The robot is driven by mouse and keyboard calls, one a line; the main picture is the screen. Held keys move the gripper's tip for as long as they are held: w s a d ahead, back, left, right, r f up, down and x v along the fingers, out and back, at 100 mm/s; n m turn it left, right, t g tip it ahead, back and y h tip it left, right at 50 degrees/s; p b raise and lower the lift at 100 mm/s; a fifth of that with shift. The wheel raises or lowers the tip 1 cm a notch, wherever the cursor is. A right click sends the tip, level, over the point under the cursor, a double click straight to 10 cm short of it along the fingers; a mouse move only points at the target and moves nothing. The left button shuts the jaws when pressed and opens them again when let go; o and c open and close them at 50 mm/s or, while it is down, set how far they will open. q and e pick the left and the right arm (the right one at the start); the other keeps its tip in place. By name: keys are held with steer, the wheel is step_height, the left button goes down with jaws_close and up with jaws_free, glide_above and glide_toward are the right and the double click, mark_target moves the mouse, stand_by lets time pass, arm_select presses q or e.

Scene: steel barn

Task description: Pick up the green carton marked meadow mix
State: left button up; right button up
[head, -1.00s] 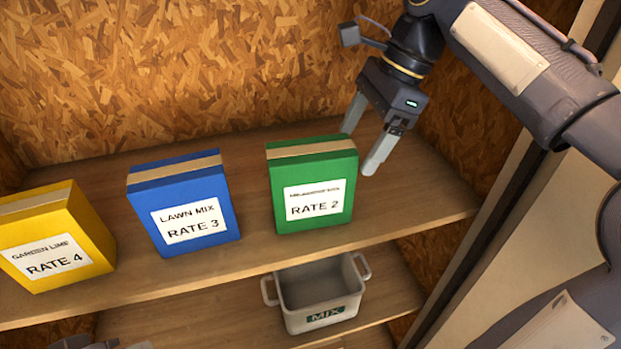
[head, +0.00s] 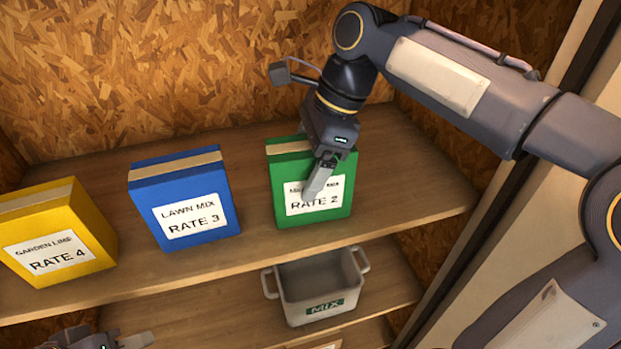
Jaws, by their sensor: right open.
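The green carton (head: 283,180) stands upright on the upper shelf, its white label reading RATE 2. A finger covers part of the label's top line, which ends in MIX. My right gripper (head: 316,182) is open, with one finger overlapping the carton's front and label. The other finger is not clearly seen, and I cannot tell whether the gripper touches the carton. My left gripper (head: 125,341) shows only partly at the bottom edge, below the upper shelf's front edge, and its opening is unclear.
A blue LAWN MIX carton (head: 152,197) and a yellow GARDEN LIME carton (head: 88,228) stand to the left on the upper shelf (head: 420,190). A grey tub marked MIX (head: 295,300) sits on the shelf below. The upper shelf is clear right of the green carton.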

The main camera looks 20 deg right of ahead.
steer(key=shift+f, duration=0.1)
steer(key=shift+c, duration=0.4)
steer(key=c, duration=1.4)
